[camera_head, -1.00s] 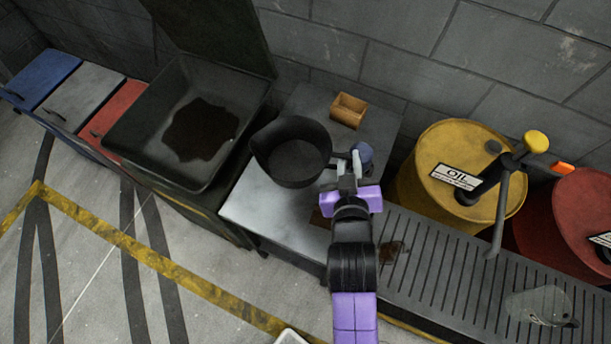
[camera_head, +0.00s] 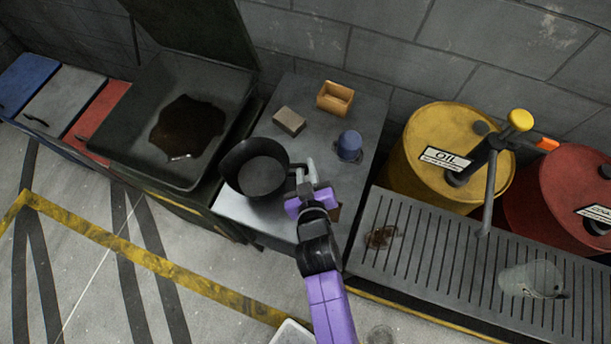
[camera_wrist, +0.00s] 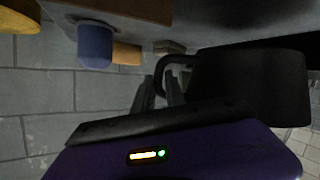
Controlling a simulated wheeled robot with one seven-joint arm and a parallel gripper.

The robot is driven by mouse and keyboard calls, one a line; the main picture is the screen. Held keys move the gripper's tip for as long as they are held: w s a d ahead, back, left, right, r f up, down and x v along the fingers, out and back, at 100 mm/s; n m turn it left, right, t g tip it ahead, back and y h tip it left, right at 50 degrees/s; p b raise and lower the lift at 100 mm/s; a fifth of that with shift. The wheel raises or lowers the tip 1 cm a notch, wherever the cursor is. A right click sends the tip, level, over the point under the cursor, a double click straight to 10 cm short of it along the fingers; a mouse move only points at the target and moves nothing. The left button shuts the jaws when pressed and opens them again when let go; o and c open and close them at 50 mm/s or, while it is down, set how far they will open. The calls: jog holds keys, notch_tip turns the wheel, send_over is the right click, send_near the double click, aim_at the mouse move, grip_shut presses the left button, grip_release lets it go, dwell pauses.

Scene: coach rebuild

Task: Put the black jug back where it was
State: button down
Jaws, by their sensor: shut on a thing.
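The black jug (camera_head: 257,172) is a wide, open-topped vessel at the left front part of the grey metal table (camera_head: 238,214). Its handle points right, towards my gripper (camera_head: 306,172). My gripper is shut on the jug's handle. In the wrist view the jug (camera_wrist: 262,85) fills the right side, with its looped handle between the fingers of my gripper (camera_wrist: 160,92). The jug looks upright; whether its base touches the table I cannot tell.
On the table behind the jug are a grey-brown block (camera_head: 289,121), an orange-brown open box (camera_head: 335,98) and a blue cup-like item (camera_head: 349,145). A dark open bin (camera_head: 125,140) stands left. A slatted grate (camera_head: 440,262) with a clear jug (camera_head: 531,279) and oil drums (camera_head: 425,185) lie right.

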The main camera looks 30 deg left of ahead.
jog(key=shift+f+b, duration=1)
jog(key=shift+f, duration=1.65)
jog(key=c, duration=1.4)
grip_release()
jog(key=v, duration=1.1)
jog(key=shift+s+d+r+p, duration=0.15)
jog(key=shift+s+d+p, duration=0.05)
jog(key=shift+d+p, duration=0.1)
jog(key=shift+s+r, duration=0.1)
jog(key=shift+r, duration=0.05)
jog(key=shift+d, duration=0.15)
